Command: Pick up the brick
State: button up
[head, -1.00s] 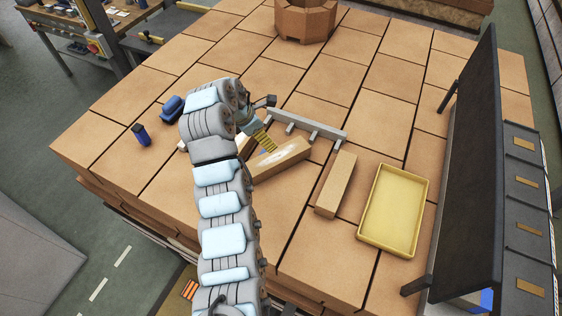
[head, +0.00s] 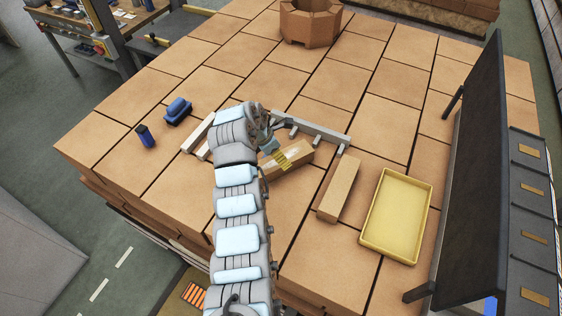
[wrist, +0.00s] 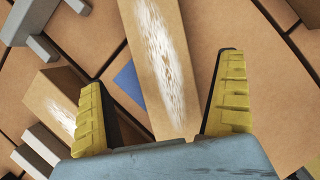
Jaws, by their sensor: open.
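A long tan brick (head: 290,158) lies on the tiled tabletop, just in front of a grey rail. My gripper's yellow fingers (head: 287,160) appear over this brick in the head view, and the arm hides its left end. In the wrist view, my gripper (wrist: 163,75) is open, with its two fingers set wide apart. A tan brick with a whitish worn patch (wrist: 160,60) runs between them, with a gap on each side. Contact is not visible. A second tan brick (head: 338,188) lies to the right in the head view.
The grey rail (head: 312,130) stands close behind the bricks. A yellow tray (head: 431,205) lies at right, beside a tall dark panel (head: 468,170). White bars (head: 197,133), a blue cylinder (head: 145,136) and another blue object (head: 177,110) lie left of the arm. The far tabletop is mostly clear.

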jog(key=shift+p+x, duration=0.9)
jog(key=shift+x, duration=1.55)
jog(key=shift+s+x, duration=0.2)
jog(key=shift+x, duration=0.9)
jog(key=shift+a+f, duration=0.1)
jog(key=c, duration=1.3)
jog(key=shift+c, duration=0.2)
